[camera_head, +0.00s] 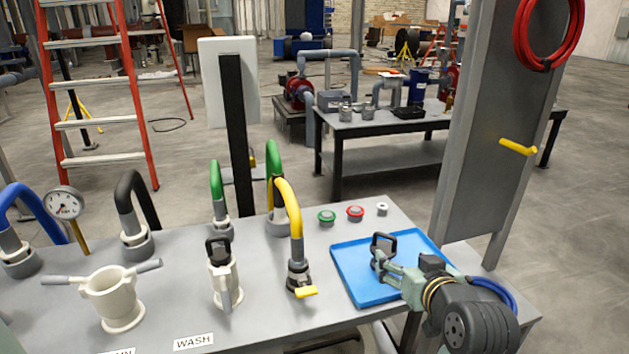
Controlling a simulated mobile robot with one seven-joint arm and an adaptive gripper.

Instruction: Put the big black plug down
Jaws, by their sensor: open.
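The big black plug (383,243) has a square loop handle and stands on the blue tray (352,290) at the right end of the bench. My gripper (384,266) reaches in from the right, low over the tray, with its fingers at the lower part of the plug. The jaws are open. The fingers hide the plug's base, so I cannot tell whether they touch it.
On the grey bench (262,316), a yellow hose (291,205) ends at a coupling left of the tray. A capped fitting (223,275) and a white two-handled coupling (113,296) stand further left. Small red and green caps lie behind. A grey post (490,140) rises behind the tray.

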